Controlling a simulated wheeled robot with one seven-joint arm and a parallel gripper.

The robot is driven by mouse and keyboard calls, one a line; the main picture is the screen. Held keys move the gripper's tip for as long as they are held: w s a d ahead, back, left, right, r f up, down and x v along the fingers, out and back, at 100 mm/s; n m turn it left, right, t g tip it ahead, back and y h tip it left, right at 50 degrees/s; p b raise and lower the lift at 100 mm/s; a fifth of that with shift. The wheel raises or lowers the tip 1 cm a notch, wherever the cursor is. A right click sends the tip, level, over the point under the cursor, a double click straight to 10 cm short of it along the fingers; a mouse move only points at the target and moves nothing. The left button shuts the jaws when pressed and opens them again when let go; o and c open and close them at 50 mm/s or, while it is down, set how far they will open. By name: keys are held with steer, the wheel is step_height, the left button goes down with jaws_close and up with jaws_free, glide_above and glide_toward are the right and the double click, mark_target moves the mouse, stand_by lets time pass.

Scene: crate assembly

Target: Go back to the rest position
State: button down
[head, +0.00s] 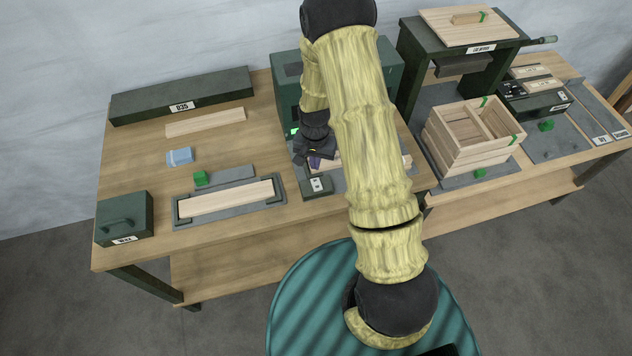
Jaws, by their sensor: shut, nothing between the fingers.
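My gripper (312,157) is small and dark in the head view. It is shut and empty, low over the workbench in front of the dark green machine (287,84). My arm reaches forward from the teal base and bends down to the bench.
A wooden crate (445,143) stands on a grey mat at right, beside a dark green press (426,57) with a wooden lid (440,25) on top. A plank lies in a grey fixture (180,221) at front left. A dark green box (124,216) stands at the left corner.

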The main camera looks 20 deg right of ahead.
steer(key=shift+r, duration=0.1)
stand_by(0.3)
steer(key=s+r+n+t+b, duration=0.2)
steer(key=s+r+n+b, duration=0.4)
steer(key=s+r, duration=0.8)
steer(key=shift+s+r+t+b, duration=0.2)
steer(key=shift+r+t+b, duration=0.1)
steer(key=shift+r, duration=0.3)
steer(key=shift+d, duration=0.15)
